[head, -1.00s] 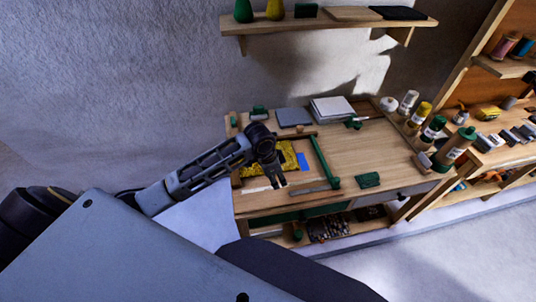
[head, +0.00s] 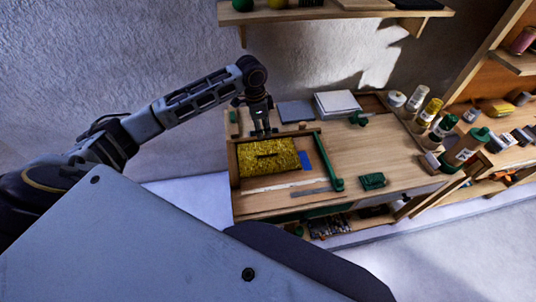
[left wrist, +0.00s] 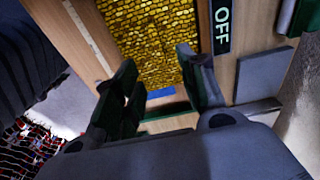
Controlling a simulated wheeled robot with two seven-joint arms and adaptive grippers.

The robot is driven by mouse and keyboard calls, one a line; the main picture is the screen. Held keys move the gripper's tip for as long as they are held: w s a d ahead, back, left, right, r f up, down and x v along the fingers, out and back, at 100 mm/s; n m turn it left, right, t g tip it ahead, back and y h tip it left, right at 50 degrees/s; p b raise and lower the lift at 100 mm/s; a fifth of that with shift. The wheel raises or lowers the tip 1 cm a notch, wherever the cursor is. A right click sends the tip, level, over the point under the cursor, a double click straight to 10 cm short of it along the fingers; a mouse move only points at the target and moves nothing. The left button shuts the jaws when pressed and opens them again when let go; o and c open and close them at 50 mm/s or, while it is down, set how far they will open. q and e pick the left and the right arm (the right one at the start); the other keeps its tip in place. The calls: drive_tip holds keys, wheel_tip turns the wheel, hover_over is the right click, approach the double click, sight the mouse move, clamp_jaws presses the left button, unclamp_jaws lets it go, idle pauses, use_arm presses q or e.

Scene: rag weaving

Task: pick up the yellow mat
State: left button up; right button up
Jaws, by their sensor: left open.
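The yellow mat (head: 268,156) lies flat in a shallow wooden frame on the workbench, with a dark slot-like mark near its middle. It also shows in the left wrist view (left wrist: 150,35), beyond the fingers. My left gripper (head: 264,132) hangs just behind the mat's far edge, above the bench. In the left wrist view its two fingers (left wrist: 160,88) are apart with nothing between them. My right gripper is not in view.
A green bar (head: 328,160) and a blue piece (head: 306,161) lie right of the mat. A pale strip (head: 270,188) lies in front. Grey pad (head: 296,111), white stack (head: 337,103) and several bottles stand behind and right. The bench middle is clear.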

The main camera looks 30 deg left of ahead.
use_arm(q)
drive_tip(key=shift+s+r, duration=0.1)
hover_over(267, 152)
drive_tip(key=shift+a+f+p, duration=0.15)
drive_tip(key=shift+a+f, duration=0.05)
drive_tip(key=shift+f, duration=2)
drive_tip(key=shift+a+f+p, duration=0.15)
drive_tip(key=shift+f, duration=2)
drive_tip(key=shift+d+f, duration=0.15)
drive_tip(key=shift+f, duration=0.7)
drive_tip(key=shift+d+f+p, duration=0.15)
drive_tip(key=shift+f+p, duration=0.3)
drive_tip(key=shift+f, duration=1.25)
clamp_jaws()
